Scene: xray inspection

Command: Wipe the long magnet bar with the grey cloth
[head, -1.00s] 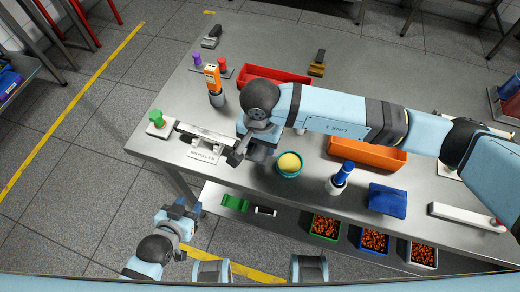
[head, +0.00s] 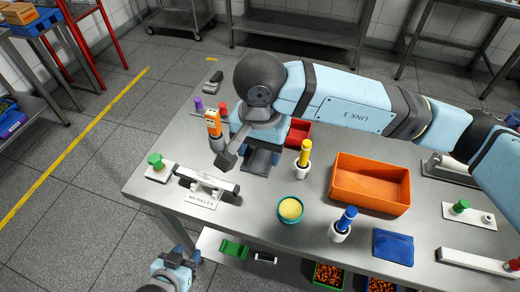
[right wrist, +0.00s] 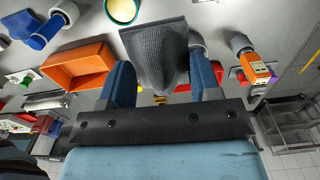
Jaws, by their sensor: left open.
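A silver bar (head: 208,179), apparently the long magnet bar, lies across a white stand with a "MIN PULL" label at the front left of the steel table. The grey cloth (right wrist: 155,52) sits between the two blue fingers of my right gripper (right wrist: 163,80); it hangs out past them. In the head view my right gripper (head: 260,158) is above the table, behind and right of the bar, apart from it; the cloth is hard to make out there. My left gripper (head: 177,262) is open and empty, low in front of the table's left edge.
A teal bowl with yellow contents (head: 290,221) stands right of the bar. Blue (head: 343,222) and yellow (head: 304,155) bottles, an orange bin (head: 370,200) and a blue folded item (head: 393,247) lie further right. An orange device (head: 213,122) and green-knobbed block (head: 158,170) flank the bar.

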